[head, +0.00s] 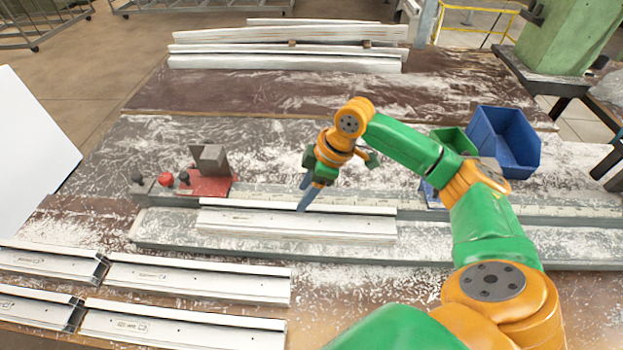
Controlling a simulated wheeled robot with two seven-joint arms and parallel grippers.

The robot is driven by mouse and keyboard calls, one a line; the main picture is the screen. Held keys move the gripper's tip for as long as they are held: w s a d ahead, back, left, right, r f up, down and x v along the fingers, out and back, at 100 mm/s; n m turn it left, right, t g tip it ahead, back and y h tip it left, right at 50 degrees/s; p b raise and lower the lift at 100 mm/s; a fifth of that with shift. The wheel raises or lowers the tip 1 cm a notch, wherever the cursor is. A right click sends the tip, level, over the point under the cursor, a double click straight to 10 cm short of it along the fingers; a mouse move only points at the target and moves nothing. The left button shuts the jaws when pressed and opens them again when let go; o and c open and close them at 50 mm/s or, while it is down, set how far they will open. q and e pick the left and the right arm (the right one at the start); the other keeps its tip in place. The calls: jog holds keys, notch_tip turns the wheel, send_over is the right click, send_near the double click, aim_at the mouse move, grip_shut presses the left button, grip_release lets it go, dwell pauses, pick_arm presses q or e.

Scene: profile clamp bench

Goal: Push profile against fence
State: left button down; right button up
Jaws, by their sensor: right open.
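A white profile (250,222) lies lengthwise on the grey bench bed in the middle of the head view. The fence (460,205), a long rail with a scale, runs along the back of the bed; part of it is hidden behind the profile and my right arm. I cannot tell whether the profile touches the fence. My right gripper (307,194) is open, pointing down, with its dark fingertips at the profile's upper side, near its middle. I cannot tell whether they touch it. A red clamp block (205,185) stands at the left end of the fence. My left gripper is not in view.
Several white profiles lie in two rows at the front left (200,279). A stack of profiles (285,47) lies at the back. A blue bin (505,140) and a green bin (455,139) stand at the right. Knobs (166,179) sit left of the clamp.

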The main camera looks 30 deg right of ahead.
aim_at(296, 205)
jog(key=shift+x, duration=1.65)
grip_shut()
jog(key=shift+r, duration=0.1)
grip_release()
